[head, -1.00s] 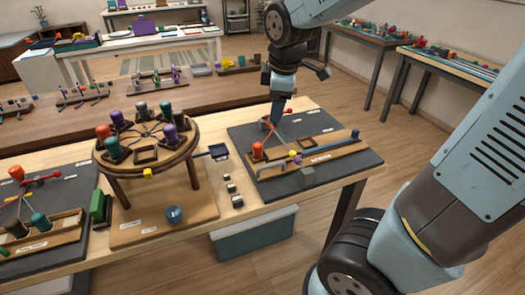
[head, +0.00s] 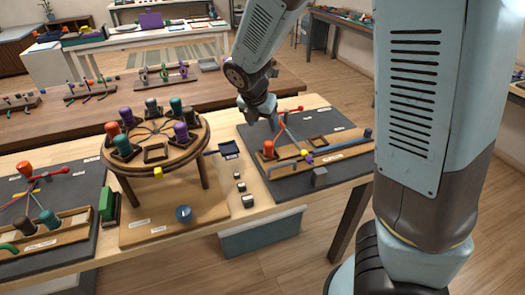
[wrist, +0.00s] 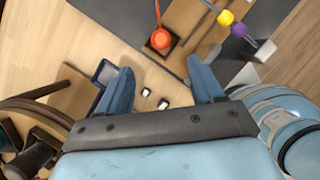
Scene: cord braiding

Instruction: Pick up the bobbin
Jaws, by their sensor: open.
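An orange bobbin (head: 268,149) stands on the right dark mat (head: 292,184), with a red cord running from it. In the wrist view the orange bobbin (wrist: 160,40) sits in a dark square holder, beyond the fingertips. My gripper (head: 260,118) is above the back left part of that mat, apart from the bobbin. In the wrist view my gripper (wrist: 160,75) is open with nothing held between its fingers. Several other bobbins in orange, dark, teal and purple, such as a purple bobbin (head: 181,130), stand around the round wooden stand (head: 186,160).
A small blue tray (head: 229,149) and several small blocks (head: 241,187) lie between stand and mat. A yellow ball (head: 309,158) and a purple ball (head: 304,152) are near a rail on the mat. A left mat (head: 88,190) holds more bobbins. My arm hides the right side.

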